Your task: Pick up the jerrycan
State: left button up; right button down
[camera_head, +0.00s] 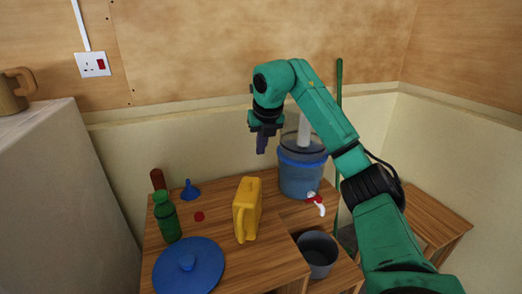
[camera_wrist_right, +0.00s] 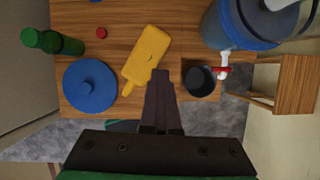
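The yellow jerrycan (camera_head: 246,208) stands upright on the wooden table (camera_head: 268,262), near its middle. In the right wrist view the jerrycan (camera_wrist_right: 147,56) shows from above, just beyond the fingertips and a little to their left. My right gripper (camera_head: 262,150) hangs above the table, higher than the jerrycan and apart from it, with its fingers pointing down. Its fingers (camera_wrist_right: 159,74) look closed together in the right wrist view, with nothing between them. My left gripper is in neither view.
A blue water container (camera_head: 302,178) with a red and white tap stands right of the jerrycan, above a grey bucket (camera_head: 318,256). Left are a green bottle (camera_head: 166,217), blue funnel (camera_head: 190,190), red cap (camera_head: 199,216) and round blue lid (camera_head: 190,270). Plywood walls rise behind.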

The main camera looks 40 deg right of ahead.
jog(key=shift+c, duration=1.6)
grip_release()
